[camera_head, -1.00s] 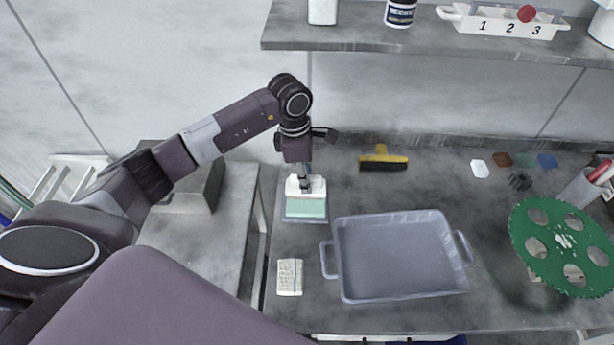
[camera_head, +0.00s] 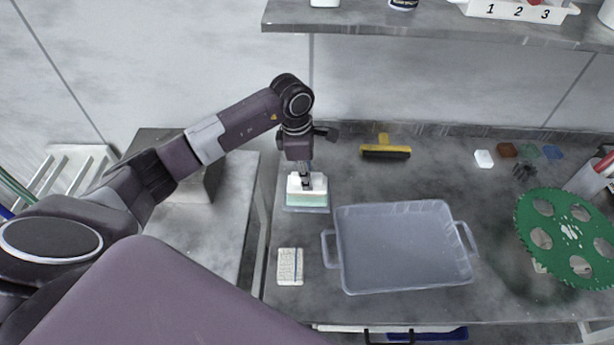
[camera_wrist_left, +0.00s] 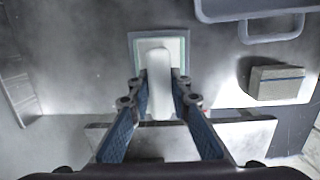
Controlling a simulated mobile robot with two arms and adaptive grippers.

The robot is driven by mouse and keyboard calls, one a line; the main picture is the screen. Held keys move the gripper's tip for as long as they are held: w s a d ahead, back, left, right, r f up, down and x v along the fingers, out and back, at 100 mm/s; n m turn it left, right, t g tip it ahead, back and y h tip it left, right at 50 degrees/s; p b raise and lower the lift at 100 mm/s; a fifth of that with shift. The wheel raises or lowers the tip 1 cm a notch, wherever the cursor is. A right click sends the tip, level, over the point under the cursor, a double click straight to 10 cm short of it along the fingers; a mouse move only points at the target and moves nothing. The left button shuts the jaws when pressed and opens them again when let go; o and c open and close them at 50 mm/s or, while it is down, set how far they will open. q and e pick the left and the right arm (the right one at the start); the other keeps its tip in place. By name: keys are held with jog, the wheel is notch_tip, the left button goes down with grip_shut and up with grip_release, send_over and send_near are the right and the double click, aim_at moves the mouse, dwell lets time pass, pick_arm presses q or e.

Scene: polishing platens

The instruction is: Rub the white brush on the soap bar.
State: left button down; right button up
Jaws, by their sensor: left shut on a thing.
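My left gripper (camera_head: 306,180) is shut on the white brush (camera_head: 312,187). The brush is over the pale green soap bar (camera_head: 308,201), which sits in a flat grey dish (camera_head: 310,210) at the left of the bench. The brush hides much of the soap's top; its front part shows. In the left wrist view the brush (camera_wrist_left: 158,82) stands between the fingers of my left gripper (camera_wrist_left: 160,98), with the dish rim (camera_wrist_left: 132,42) around it. Whether its bristles press on the soap is hidden. My right gripper is out of view.
A grey tray with handles (camera_head: 405,245) lies right of the dish. A small sponge-like block (camera_head: 290,266) lies in front. A shelf (camera_head: 400,32) hangs above.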

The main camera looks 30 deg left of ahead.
pick_arm(q)
jog(key=shift+f+b, duration=0.45)
jog(key=shift+f, duration=0.05)
dwell(0.4)
jog(key=shift+f, duration=0.1)
dwell(1.4)
jog(key=shift+r+p, duration=1.75)
jog(key=shift+r, duration=1.85)
